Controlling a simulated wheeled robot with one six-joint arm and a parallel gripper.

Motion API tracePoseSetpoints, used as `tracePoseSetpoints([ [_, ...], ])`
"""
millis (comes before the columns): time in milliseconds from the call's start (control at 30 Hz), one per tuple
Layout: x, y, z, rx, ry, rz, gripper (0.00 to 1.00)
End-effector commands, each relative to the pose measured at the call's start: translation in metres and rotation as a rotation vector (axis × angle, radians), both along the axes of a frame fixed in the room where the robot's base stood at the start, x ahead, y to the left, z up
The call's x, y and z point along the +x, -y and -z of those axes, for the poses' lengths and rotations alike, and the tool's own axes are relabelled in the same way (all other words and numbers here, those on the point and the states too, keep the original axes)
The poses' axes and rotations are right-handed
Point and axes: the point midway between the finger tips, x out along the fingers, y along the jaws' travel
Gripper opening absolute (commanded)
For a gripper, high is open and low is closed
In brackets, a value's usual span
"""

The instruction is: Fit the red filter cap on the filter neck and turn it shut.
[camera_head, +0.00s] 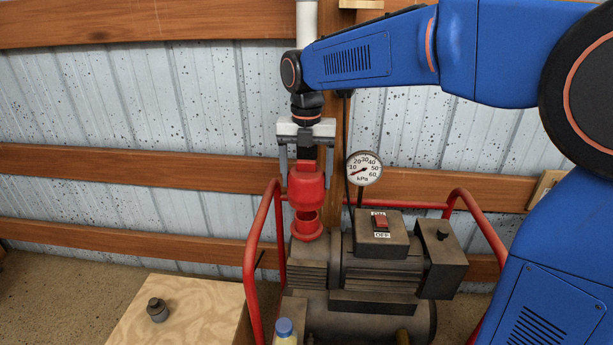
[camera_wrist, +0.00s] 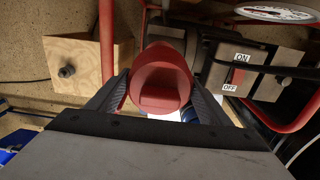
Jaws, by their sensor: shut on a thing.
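The red filter cap (camera_head: 306,187) is upright between the fingers of my gripper (camera_head: 306,170), which is shut on it. In the wrist view the cap (camera_wrist: 160,75) fills the space between the two dark fingers of my gripper (camera_wrist: 161,95). Directly below the cap in the head view is the red filter neck (camera_head: 306,230), on top of the compressor at its left end. The cap's lower edge is in line with the neck and very close to it. I cannot tell whether they touch. In the wrist view the cap hides the neck.
The compressor (camera_head: 380,268) has a red tube frame (camera_head: 250,250) beside the cap, a switch showing OFF (camera_head: 381,224) and a pressure gauge (camera_head: 364,168). A wooden box (camera_head: 200,305) at front left bears a small grey part (camera_head: 157,309). A blue-capped bottle (camera_head: 285,329) stands in front.

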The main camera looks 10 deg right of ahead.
Motion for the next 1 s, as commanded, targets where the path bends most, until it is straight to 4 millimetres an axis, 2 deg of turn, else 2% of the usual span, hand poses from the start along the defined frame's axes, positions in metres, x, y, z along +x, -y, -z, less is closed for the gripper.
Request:
tracePoseSetpoints([
  [333,0.000,0.000,0.001,0.000,0.000,0.000,0.49],
  [1000,0.000,0.000,0.017,0.000,0.000,0.000,0.49],
])
